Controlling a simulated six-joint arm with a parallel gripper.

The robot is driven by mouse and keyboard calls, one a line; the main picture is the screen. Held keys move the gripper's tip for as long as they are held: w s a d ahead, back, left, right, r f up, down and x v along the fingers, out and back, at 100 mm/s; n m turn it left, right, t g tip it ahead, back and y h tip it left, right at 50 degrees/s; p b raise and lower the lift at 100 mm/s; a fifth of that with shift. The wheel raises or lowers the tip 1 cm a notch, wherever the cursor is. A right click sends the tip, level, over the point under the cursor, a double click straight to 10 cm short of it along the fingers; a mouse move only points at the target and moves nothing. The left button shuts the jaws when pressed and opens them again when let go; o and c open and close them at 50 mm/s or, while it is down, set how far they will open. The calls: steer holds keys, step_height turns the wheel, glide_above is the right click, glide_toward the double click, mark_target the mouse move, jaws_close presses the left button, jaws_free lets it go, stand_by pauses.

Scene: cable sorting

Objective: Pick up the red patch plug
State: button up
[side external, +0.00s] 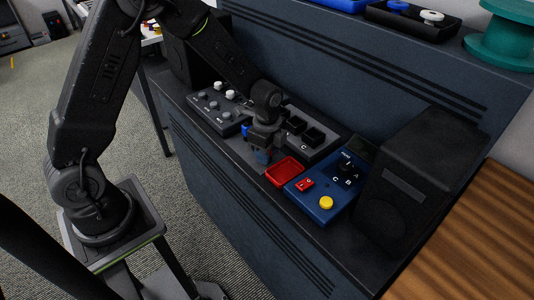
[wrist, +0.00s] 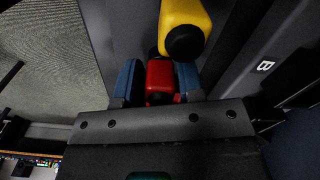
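A red plug (wrist: 160,78) shows in the wrist view between the two blue fingertips of my gripper (wrist: 159,90). One finger is on each side of it, very close. Whether both fingers press on the plug or a thin gap remains cannot be told. A yellow plug (wrist: 186,24) with a dark round end stands just beyond the red one. In the side view, my gripper (side external: 264,156) points down at the bench, left of the empty red tray (side external: 287,172). The red plug is hidden there behind my gripper.
A grey box with black sockets (side external: 311,138) is behind my gripper. A grey panel with knobs (side external: 219,112) is to its left. A blue panel (side external: 322,205) with a yellow button and a black dial lies to the right. A black speaker-like box (side external: 405,185) bounds the right end.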

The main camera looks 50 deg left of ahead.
steer(key=c, duration=0.5)
steer(key=shift+r, duration=0.1)
steer(key=shift+r, duration=0.2)
step_height(320, 180, up, 4)
steer(key=shift+f, duration=0.2)
steer(key=shift+s+a+r, duration=0.85)
steer(key=shift+a+r, duration=0.9)
steer(key=shift+r, duration=0.2)
steer(key=shift+s+a+r, duration=0.8)
steer(key=shift+a+r, duration=0.95)
steer(key=shift+r, duration=0.25)
steer(key=shift+s+a+r, duration=0.85)
steer(key=shift+a+r, duration=0.9)
steer(key=shift+r, duration=0.2)
